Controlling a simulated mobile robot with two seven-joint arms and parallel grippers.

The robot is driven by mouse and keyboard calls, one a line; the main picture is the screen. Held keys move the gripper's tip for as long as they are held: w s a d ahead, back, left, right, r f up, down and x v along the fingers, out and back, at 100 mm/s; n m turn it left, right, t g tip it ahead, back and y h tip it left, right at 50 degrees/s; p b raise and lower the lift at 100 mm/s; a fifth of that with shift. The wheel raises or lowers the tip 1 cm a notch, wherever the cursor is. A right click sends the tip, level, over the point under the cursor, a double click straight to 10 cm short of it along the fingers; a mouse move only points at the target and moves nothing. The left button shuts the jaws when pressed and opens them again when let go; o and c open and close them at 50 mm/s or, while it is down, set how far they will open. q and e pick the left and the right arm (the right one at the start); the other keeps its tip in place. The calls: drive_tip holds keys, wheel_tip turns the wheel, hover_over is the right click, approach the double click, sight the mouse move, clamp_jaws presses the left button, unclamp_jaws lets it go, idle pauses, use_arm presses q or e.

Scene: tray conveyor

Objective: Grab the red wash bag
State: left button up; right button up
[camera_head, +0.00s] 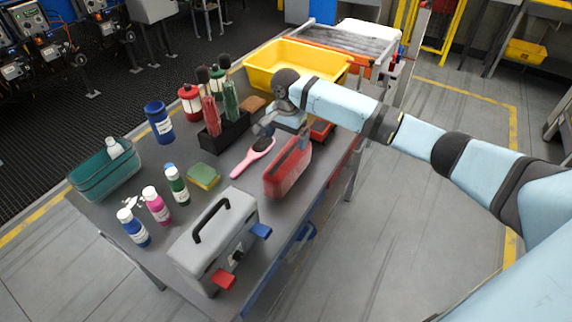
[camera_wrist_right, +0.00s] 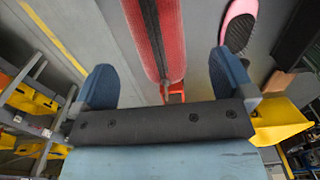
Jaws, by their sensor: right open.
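The red wash bag (camera_head: 288,168) stands upright on the grey table in the head view, near the table's right edge. It is a long red bag with a dark zip strip along its top. In the right wrist view the bag (camera_wrist_right: 172,45) lies in the space between the two blue fingers, with a gap on either side. My right gripper (camera_head: 278,125) is open, just above and behind the far end of the bag. The fingers also show in the right wrist view (camera_wrist_right: 168,85). My left gripper is in neither view.
A pink hairbrush (camera_head: 252,158) lies close left of the bag. A grey toolbox (camera_head: 215,240) stands at the near end. A black holder with bottles (camera_head: 222,137), a yellow crate (camera_head: 262,77), a teal basket (camera_head: 105,178) and several small bottles share the table (camera_head: 150,258).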

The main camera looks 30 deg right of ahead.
sight(287, 154)
wheel_tip(287, 154, down, 3)
drive_tip(key=shift+r, duration=0.1)
drive_tip(key=shift+f, duration=0.45)
drive_tip(key=shift+s+f, duration=0.1)
drive_tip(key=shift+f, duration=0.45)
drive_tip(key=f, duration=0.1)
drive_tip(key=f+p, duration=0.1)
drive_tip(key=f, duration=0.1)
drive_tip(key=shift+s+f, duration=0.2)
drive_tip(key=shift+f, duration=0.5)
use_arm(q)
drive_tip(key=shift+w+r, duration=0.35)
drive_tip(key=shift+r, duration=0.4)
use_arm(e)
drive_tip(key=shift+c, duration=0.5)
drive_tip(key=shift+r, duration=0.1)
drive_tip(key=c, duration=0.3)
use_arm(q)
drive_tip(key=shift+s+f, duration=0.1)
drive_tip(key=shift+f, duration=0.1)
use_arm(e)
drive_tip(key=c, duration=0.7)
